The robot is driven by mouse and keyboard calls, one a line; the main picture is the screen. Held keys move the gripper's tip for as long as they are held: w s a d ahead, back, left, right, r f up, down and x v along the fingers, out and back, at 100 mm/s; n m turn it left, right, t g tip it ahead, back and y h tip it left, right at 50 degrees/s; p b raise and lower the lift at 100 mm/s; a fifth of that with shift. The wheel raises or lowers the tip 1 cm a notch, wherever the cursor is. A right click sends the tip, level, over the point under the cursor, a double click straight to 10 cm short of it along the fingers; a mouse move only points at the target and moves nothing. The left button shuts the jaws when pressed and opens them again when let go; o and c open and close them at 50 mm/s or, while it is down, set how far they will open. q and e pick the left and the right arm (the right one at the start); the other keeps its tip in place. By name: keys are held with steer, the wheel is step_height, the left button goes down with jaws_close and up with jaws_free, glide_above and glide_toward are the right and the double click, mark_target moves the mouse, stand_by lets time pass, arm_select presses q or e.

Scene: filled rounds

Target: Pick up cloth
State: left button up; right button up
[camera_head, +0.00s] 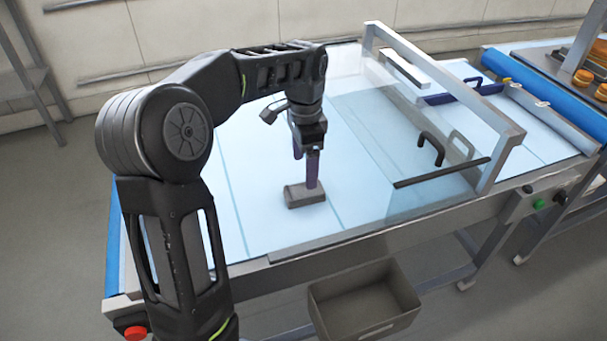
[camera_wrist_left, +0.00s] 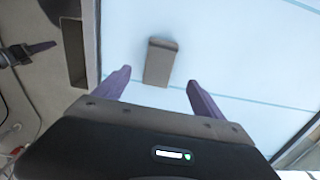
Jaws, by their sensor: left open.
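The cloth (camera_head: 303,198) is a small grey-brown folded block lying flat on the pale blue table surface, near its front edge. It also shows in the left wrist view (camera_wrist_left: 159,62), lengthwise ahead of my fingers. My left gripper (camera_head: 312,184) points down over the cloth, its purple fingers overlapping the cloth's far side in the head view. In the left wrist view my left gripper (camera_wrist_left: 157,79) is open, with the cloth's near end between the fingertips and no finger closed on it. I cannot tell the exact height gap.
A clear panel in a grey frame (camera_head: 497,170) stands across the table to the right. An empty grey bin (camera_head: 345,310) sits below the front edge. A blue-handled tool (camera_head: 455,96) lies beyond the panel. The table left of the cloth is clear.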

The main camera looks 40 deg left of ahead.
mark_target(304, 190)
arm_select(q)
steer(key=shift+s+d+r, duration=0.1)
steer(key=shift+s, duration=0.05)
steer(key=shift+f, duration=1.35)
steer(key=shift+f+p, duration=0.8)
steer(key=shift+f, duration=1.8)
steer(key=shift+c, duration=0.2)
steer(key=c, duration=1.4)
